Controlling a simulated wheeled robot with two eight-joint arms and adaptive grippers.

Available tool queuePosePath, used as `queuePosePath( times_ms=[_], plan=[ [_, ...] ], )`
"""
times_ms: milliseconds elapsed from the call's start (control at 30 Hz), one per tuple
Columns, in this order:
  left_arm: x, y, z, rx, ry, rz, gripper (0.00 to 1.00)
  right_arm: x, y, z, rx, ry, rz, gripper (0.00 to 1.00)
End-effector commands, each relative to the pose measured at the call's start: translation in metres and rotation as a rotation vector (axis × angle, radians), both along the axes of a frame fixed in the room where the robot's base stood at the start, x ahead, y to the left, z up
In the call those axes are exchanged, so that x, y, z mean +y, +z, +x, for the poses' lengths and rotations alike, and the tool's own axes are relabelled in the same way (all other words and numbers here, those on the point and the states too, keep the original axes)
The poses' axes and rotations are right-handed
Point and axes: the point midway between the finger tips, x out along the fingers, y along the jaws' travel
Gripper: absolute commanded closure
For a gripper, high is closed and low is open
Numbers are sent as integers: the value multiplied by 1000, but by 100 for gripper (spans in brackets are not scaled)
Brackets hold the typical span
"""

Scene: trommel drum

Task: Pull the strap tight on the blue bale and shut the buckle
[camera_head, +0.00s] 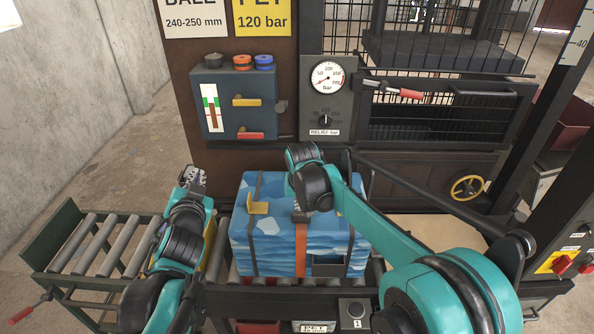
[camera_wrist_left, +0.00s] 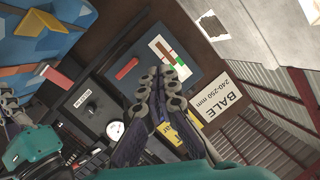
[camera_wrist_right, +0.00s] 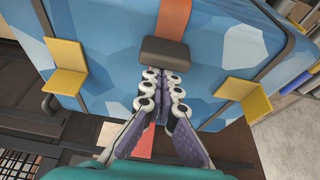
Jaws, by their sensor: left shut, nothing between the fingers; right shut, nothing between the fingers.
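The blue bale (camera_head: 274,250) sits on the roller bed, with dark straps near both ends. An orange strap (camera_head: 300,262) runs over its middle. A dark buckle (camera_wrist_right: 165,52) sits on the orange strap on the bale's top. My right gripper (camera_wrist_right: 160,95) is shut and empty over the top, just beside the buckle; whether it touches is unclear.
Yellow corner pieces (camera_head: 258,207) stick up from the dark straps. Behind stand a grey control box (camera_head: 235,105), a pressure gauge (camera_head: 327,77) and a red-handled lever (camera_head: 405,93). An empty roller conveyor (camera_head: 95,245) extends left. A yellow handwheel (camera_head: 467,188) is at right.

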Motion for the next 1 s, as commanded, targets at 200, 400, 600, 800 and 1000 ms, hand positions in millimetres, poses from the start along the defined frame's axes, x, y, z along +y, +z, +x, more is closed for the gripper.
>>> queuePosePath(
  times_ms=[200, 400, 600, 800, 1000],
  plan=[
    [-44, 53, 80, -244, -274, 317, 100, 2, -4, -5, 16, 2, 2, 100],
    [-109, 25, 122, -322, -630, 570, 100, 2, -4, -6, 16, 2, 2, 100],
    [-149, -50, 131, -268, -958, 722, 100, 2, -4, -6, 16, 2, 2, 100],
    [-158, -100, 125, -199, -1126, 777, 100, 2, -4, -6, 16, 2, 2, 100],
    [-159, -108, 123, -185, -1155, 785, 100, 2, -4, -6, 16, 2, 2, 100]
  ],
)
